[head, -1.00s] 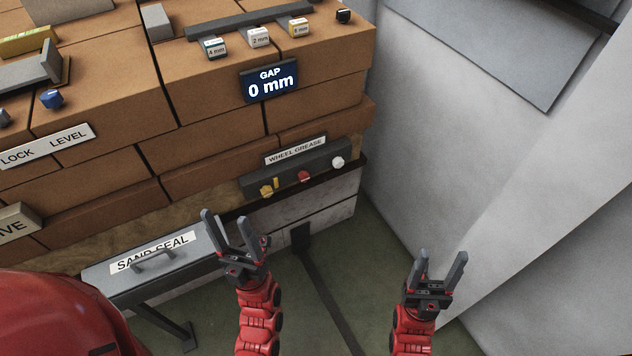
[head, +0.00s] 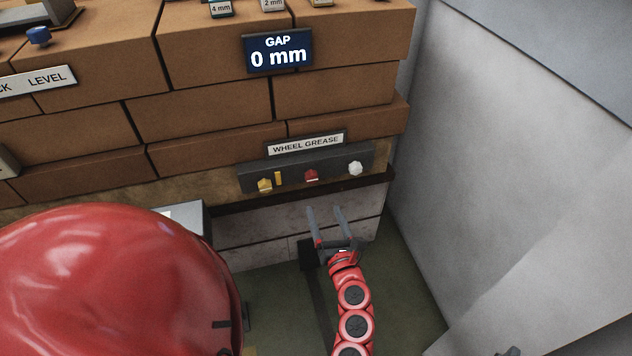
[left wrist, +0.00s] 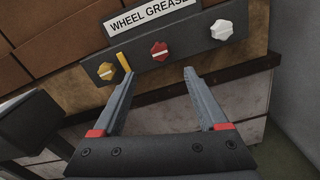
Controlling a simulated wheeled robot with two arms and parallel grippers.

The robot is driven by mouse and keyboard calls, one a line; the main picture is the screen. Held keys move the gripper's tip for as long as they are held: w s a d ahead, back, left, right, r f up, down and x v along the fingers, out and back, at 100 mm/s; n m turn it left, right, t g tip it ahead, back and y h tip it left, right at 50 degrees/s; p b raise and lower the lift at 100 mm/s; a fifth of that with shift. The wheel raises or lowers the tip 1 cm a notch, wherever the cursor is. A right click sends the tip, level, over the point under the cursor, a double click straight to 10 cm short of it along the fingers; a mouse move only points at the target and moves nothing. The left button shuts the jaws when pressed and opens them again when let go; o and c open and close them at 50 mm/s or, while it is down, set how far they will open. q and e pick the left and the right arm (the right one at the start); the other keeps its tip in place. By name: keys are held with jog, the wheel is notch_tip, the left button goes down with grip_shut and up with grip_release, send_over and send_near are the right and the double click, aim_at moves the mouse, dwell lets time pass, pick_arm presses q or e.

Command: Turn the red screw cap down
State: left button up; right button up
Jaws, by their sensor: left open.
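The red screw cap (head: 311,176) sits in the middle of a grey panel (head: 340,165) labelled WHEEL GREASE, low on the brick wall. It also shows in the left wrist view (left wrist: 160,51), with a pale bar across its face. My left gripper (head: 325,209) is open and empty, below the panel and apart from the cap. In the left wrist view its two fingers (left wrist: 158,74) point up toward the panel, with the red cap just beyond the gap between the tips. Only a dark tip of what appears to be my right gripper (head: 512,351) shows at the bottom edge.
A yellow cap (head: 265,185) with a small yellow bar (head: 278,178) is left of the red one, a white cap (head: 355,168) right. A dark ledge (head: 300,192) runs below the panel. The display (head: 279,51) reads GAP 0 mm. A grey wall (head: 500,170) stands right.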

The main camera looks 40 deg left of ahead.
aim_at(313, 179)
pick_arm(q)
jog(key=x, duration=1.1)
jog(key=shift+w+a+p, duration=0.25)
jog(key=shift+a+p, duration=0.05)
jog(key=shift+p, duration=0.1)
grip_shut()
